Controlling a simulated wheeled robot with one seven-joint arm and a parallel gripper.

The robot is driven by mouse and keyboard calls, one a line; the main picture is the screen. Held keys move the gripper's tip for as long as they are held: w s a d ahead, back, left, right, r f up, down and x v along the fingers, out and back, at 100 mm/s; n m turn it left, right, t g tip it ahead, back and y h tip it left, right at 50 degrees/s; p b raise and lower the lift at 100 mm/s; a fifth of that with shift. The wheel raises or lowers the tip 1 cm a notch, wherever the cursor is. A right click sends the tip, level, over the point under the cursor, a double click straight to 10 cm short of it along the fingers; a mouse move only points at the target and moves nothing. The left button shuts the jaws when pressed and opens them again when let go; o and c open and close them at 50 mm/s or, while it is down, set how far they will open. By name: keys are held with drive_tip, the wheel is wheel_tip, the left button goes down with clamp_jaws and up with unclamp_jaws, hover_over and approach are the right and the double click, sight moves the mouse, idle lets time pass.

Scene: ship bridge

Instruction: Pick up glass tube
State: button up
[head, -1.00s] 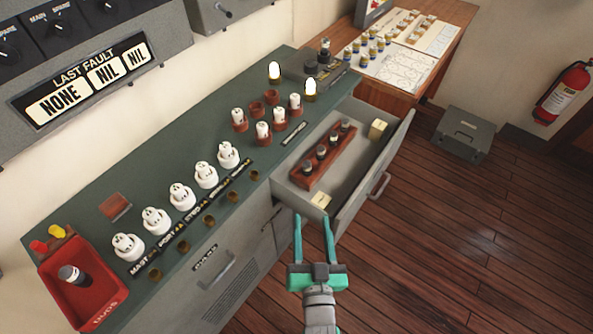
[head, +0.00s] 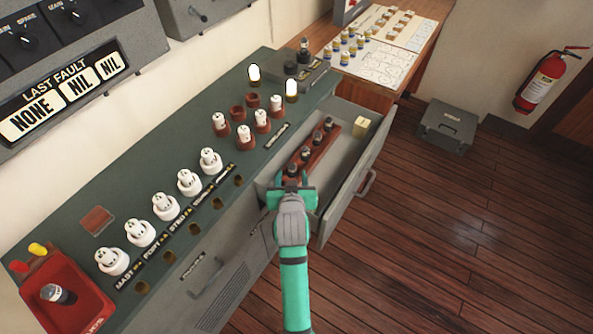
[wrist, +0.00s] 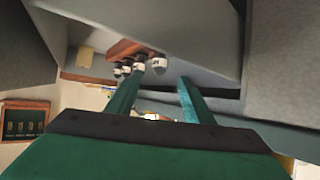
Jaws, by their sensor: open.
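Several glass tubes with dark and pale end caps stand in a row in a brown wooden rack (head: 323,144) inside the open drawer; one tube (head: 305,153) shows in the head view. My gripper (head: 291,177) is at the near end of this rack, over the drawer, and partly hides it. Another capped tube (head: 57,294) lies in a red tray (head: 70,318) at the lower left.
The drawer's front wall (head: 357,189) stands close on the right of my gripper. A pale block (head: 361,126) sits at the drawer's far end. White holders (head: 165,207) and brown sockets (head: 243,135) line the green counter.

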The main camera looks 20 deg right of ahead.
sight(292, 169)
drive_tip(key=x, duration=0.9)
drive_tip(key=shift+s+f, duration=0.2)
drive_tip(key=shift+c, duration=0.6)
drive_tip(key=c, duration=1)
